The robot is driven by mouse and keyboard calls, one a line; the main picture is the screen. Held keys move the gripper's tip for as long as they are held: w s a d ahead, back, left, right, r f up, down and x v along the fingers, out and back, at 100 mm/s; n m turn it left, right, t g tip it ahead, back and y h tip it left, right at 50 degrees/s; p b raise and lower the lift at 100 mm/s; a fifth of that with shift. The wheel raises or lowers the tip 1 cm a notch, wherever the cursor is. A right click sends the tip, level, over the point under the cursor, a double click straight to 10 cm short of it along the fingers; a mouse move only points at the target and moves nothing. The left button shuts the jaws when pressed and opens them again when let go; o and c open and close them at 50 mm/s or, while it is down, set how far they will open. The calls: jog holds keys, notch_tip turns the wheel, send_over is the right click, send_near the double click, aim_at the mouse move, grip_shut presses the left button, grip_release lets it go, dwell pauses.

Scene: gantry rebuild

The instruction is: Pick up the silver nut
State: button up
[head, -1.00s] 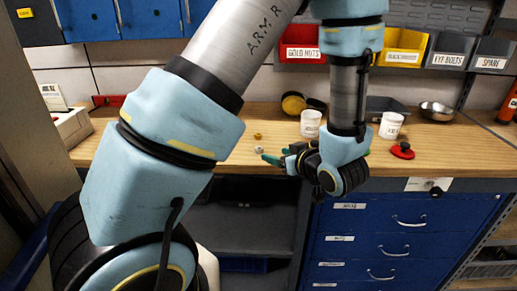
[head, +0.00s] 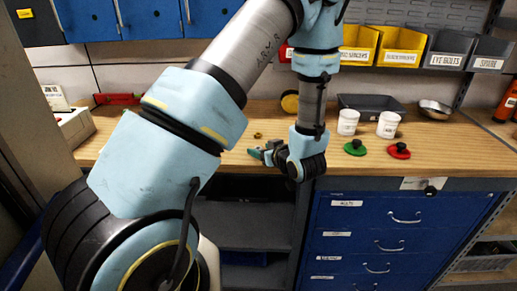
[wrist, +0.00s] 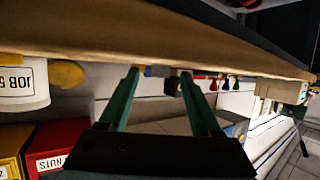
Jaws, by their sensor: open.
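My gripper (head: 256,153) is low over the wooden bench near its front edge, with its green fingers pointing left. In the wrist view my gripper (wrist: 159,73) shows two green fingers spread apart. I cannot make out the silver nut now in the head view; the gripper covers the area where a small pale nut showed earlier. A gold nut (head: 258,135) lies on the bench just behind the fingers. In the wrist view, which is upside down, small dark shapes show between the fingertips at the bench surface; I cannot tell whether one is the silver nut.
Two white cups (head: 348,122) (head: 388,125) stand to the right of the arm on the bench (head: 220,135). A green lid (head: 355,148) and a red lid (head: 399,151) lie in front of them. A dark tray (head: 370,103) and metal bowl (head: 435,109) are behind.

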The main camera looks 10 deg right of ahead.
jog(key=shift+c, duration=0.2)
grip_shut()
jog(key=shift+r, duration=0.15)
dwell(0.4)
